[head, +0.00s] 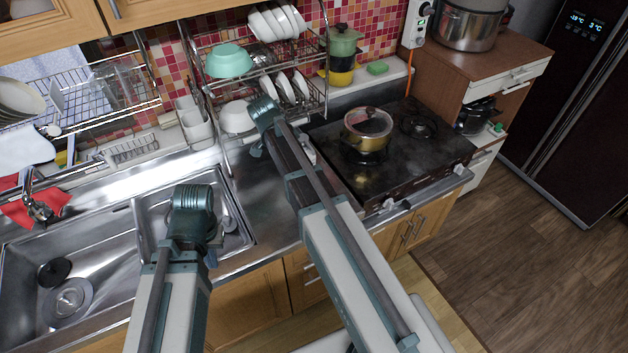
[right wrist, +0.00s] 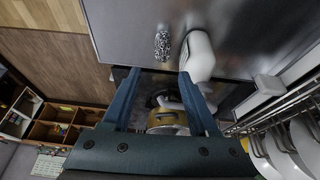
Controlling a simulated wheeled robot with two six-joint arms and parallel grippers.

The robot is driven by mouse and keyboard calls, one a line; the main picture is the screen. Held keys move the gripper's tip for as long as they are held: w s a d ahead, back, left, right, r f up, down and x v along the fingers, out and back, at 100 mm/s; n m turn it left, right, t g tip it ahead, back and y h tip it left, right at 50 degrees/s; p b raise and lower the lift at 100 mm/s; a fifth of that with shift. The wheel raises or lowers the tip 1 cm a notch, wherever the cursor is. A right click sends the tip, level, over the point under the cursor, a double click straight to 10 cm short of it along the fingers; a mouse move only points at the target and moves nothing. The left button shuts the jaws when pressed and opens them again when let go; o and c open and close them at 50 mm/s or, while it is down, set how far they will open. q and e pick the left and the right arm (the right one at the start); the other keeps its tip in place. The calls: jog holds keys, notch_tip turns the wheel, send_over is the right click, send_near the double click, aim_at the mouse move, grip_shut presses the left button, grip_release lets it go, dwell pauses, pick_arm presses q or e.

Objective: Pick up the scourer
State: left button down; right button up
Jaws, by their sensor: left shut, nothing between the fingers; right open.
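A grey, mottled scourer (right wrist: 162,45), which looks like a metal scrubber, lies on the steel counter in the right wrist view. My right gripper (right wrist: 159,73) is open, with its two blue fingers reaching toward the scourer. The scourer shows just beyond the gap between the fingertips, and nothing is held. In the head view the scourer and right fingertips are hidden, apparently behind my right arm. My left gripper (head: 214,238) is shut and empty above the sink's right side, its fingers mostly hidden.
A white bottle (right wrist: 200,55) is close beside the scourer, by the right finger. A golden pot (head: 367,130) stands on the stove (head: 410,160). A dish rack (head: 265,85) stands behind the counter. A green sponge-like block (head: 377,68) lies on the back ledge.

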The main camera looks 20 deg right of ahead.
jog(key=b+x, duration=0.7)
jog(key=shift+w+d+f, duration=0.2)
jog(key=shift+d+f, duration=0.1)
jog(key=shift+d+f+b, duration=0.3)
jog(key=shift+f+b, duration=0.2)
jog(key=shift+b, duration=0.1)
jog(key=shift+r, duration=0.1)
jog(key=b+x, duration=0.5)
jog(key=shift+w+a+f, duration=0.15)
jog(key=shift+f, duration=0.1)
jog(key=shift+r, duration=0.1)
jog(key=shift+c, duration=0.3)
grip_shut()
